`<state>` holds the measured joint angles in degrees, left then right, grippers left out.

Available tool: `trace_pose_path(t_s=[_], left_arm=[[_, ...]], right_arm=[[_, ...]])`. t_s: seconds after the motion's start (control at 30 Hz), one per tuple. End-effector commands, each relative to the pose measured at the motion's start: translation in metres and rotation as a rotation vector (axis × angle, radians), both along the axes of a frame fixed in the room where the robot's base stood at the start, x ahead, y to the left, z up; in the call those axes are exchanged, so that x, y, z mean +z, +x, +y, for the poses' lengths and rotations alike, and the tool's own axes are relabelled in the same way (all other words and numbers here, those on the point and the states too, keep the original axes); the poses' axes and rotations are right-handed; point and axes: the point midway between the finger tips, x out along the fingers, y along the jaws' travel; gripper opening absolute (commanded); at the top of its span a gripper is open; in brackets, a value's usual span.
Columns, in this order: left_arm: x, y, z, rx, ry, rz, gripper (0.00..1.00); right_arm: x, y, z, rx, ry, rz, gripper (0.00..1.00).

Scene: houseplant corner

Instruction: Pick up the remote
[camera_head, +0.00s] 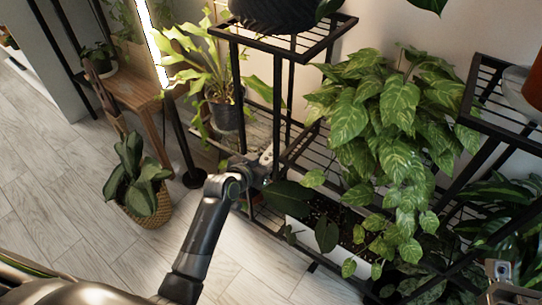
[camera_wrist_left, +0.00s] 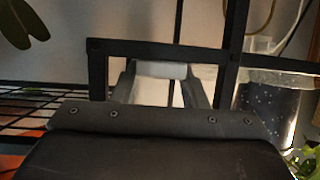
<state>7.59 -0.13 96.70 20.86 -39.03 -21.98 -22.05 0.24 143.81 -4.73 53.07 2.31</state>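I cannot make out the remote for certain in either view. In the left wrist view two dark finger shapes stand apart beyond the dark gripper body (camera_wrist_left: 165,120). A light grey bar (camera_wrist_left: 160,69) spans between their far ends; I cannot tell whether it is held or lies behind them. Grey metal parts of my right arm (camera_head: 500,285) show at the lower right corner of the head view; its fingers are not clear.
Black plant stand bars (camera_wrist_left: 150,47) surround the left gripper closely. A white planter (camera_head: 325,240) stands below. A basket plant (camera_head: 148,208) stands on the open wood floor (camera_head: 60,215).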

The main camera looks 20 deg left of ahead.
Motion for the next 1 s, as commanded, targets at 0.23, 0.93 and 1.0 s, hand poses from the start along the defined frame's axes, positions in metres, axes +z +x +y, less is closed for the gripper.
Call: trace_pose_path(t_s=[0.23,0.93,1.0], left_arm=[[0.000,0.000,0.000,0.000,0.000,0.000,0.16],[0.058,-0.004,0.002,-0.001,0.001,-0.002,0.16],[0.072,-0.004,0.001,0.000,0.000,-0.002,0.16]], right_arm=[[0.000,0.000,0.000,0.000,-0.005,0.002,0.00],[0.034,0.007,0.008,-0.048,-0.078,0.060,0.00],[0.040,0.009,0.009,-0.059,-0.092,0.075,0.00]])
